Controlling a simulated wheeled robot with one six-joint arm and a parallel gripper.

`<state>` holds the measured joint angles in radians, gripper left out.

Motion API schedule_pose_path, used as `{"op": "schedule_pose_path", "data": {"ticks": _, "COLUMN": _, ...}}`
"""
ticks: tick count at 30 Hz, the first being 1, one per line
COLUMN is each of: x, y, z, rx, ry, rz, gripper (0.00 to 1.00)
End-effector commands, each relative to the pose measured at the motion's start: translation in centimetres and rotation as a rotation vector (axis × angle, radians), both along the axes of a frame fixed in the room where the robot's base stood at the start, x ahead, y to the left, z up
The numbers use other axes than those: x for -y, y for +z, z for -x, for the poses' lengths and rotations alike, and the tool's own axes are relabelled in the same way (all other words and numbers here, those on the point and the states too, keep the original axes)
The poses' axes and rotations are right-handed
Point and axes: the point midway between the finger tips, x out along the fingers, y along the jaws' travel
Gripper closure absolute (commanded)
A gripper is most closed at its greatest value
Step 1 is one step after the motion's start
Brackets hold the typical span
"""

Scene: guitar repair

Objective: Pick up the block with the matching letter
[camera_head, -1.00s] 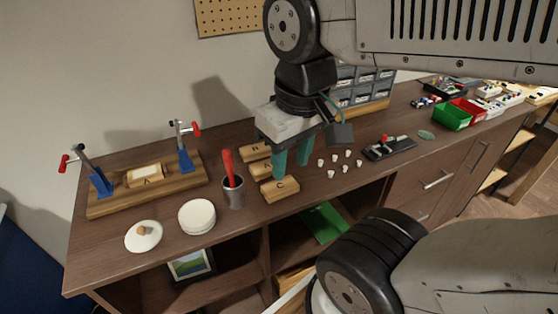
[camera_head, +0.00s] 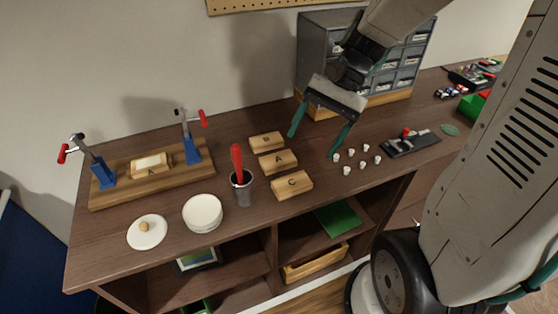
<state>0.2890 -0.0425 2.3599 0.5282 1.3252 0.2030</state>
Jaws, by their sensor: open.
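Three wooden blocks lie in a row on the bench: block B (camera_head: 266,141) at the back, block A (camera_head: 278,161) in the middle, and block C (camera_head: 292,185) at the front. A wooden board (camera_head: 108,199) at the left carries two blue clamps with red handles, and a light piece marked A (camera_head: 152,166) lies between them. My gripper (camera_head: 319,145) is open and empty, with its green fingers wide apart. It hangs above the bench to the right of the blocks, apart from them.
A grey cup (camera_head: 242,193) with a red-handled tool stands left of the blocks. A white round container (camera_head: 203,213) and its lid (camera_head: 147,232) lie nearer the front. Several small white pieces (camera_head: 347,170) and a black fixture (camera_head: 411,144) lie right. A drawer cabinet (camera_head: 318,53) stands behind.

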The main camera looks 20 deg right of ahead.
Motion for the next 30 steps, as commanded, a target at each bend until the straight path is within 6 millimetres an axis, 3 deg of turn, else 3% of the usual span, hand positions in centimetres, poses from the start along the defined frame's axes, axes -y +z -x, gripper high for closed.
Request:
{"op": "schedule_pose_path", "data": {"ticks": 3, "x": 1.2, "y": -2.9, "z": -3.0, "rx": -0.134, "ry": -0.175, "rz": -0.119, "gripper": 0.29}}
{"op": "schedule_pose_path", "data": {"ticks": 9, "x": 3.5, "y": -7.6, "z": -7.1, "rx": -0.314, "ry": -0.439, "rz": -0.294, "gripper": 0.29}}
{"op": "schedule_pose_path", "data": {"ticks": 17, "x": 5.4, "y": -11.3, "z": -9.5, "rx": -0.432, "ry": -0.618, "rz": -0.414, "gripper": 0.29}}
{"op": "schedule_pose_path", "data": {"ticks": 20, "x": 5.1, "y": -11.8, "z": -9.7, "rx": -0.444, "ry": -0.634, "rz": -0.426, "gripper": 0.29}}
{"op": "schedule_pose_path", "data": {"ticks": 30, "x": 1.4, "y": -13.4, "z": -10.0, "rx": -0.445, "ry": -0.633, "rz": -0.424, "gripper": 0.29}}
